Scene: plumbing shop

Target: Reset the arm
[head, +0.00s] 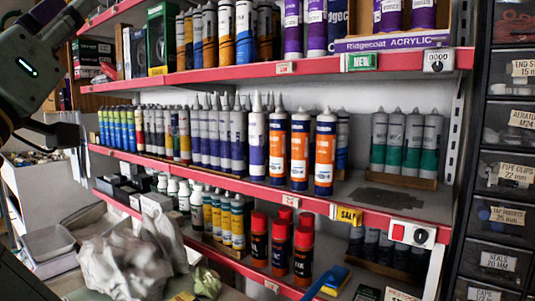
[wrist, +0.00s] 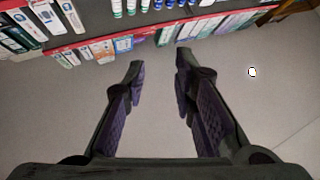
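My gripper (wrist: 158,68) shows in the wrist view with its two dark fingers spread apart. Nothing is between them, only grey floor below and the shelf's edge beyond the tips. In the head view part of my arm is at the upper left, in front of the shelves' left end, and the fingers cannot be made out clearly there. The gripper holds nothing and touches nothing that I can see.
Red-edged shelves (head: 270,69) hold rows of cartridges, with orange-and-white tubes (head: 299,150) on the middle shelf and red-capped cans (head: 280,246) below. Crumpled grey cloth (head: 125,262) lies at lower left. Labelled drawers (head: 505,170) stand at right. Open floor (wrist: 255,110) shows beneath the gripper.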

